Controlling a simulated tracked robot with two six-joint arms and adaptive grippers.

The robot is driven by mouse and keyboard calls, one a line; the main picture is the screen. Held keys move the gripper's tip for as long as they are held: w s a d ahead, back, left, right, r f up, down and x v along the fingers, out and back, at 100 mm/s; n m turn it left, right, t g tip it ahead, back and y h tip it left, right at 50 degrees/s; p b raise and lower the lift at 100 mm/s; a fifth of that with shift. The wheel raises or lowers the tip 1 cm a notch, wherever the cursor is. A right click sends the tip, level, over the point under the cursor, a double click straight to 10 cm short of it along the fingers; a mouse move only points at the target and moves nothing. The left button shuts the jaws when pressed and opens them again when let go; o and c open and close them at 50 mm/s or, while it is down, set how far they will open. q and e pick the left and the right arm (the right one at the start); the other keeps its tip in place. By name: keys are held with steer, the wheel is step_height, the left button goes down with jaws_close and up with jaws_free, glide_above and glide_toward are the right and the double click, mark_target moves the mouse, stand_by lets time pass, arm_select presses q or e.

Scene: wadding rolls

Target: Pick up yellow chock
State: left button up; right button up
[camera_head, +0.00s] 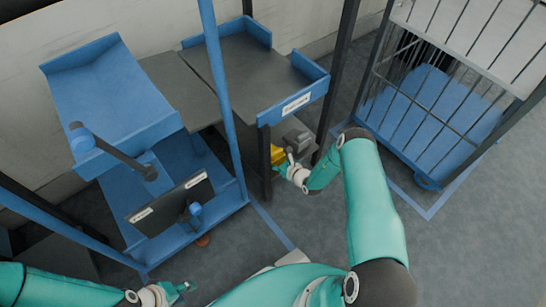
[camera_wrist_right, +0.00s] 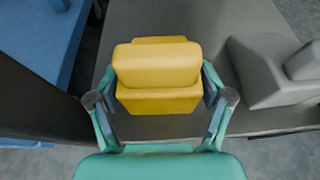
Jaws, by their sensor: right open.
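The yellow chock (camera_wrist_right: 158,75) sits on a dark grey shelf (camera_wrist_right: 190,126) in the right wrist view. It also shows in the head view (camera_head: 277,155), partly hidden by my right gripper and the shelf unit. My right gripper (camera_wrist_right: 159,88) is open, with one finger on each side of the chock; I cannot tell whether they touch it. In the head view my right gripper (camera_head: 284,165) reaches into the lower shelf. My left gripper (camera_head: 184,291) is low at the left, apart from everything, its fingers seemingly spread and empty.
A grey block (camera_wrist_right: 262,72) stands close to the right of the chock. A dark post (camera_wrist_right: 35,75) is at the left. A blue rack (camera_head: 110,95) stands left and a wire cage cart (camera_head: 430,90) right. The floor (camera_head: 470,220) at the right is clear.

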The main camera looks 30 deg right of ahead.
steer(key=c, duration=1.1)
steer(key=shift+c, duration=0.2)
steer(key=shift+r, duration=0.15)
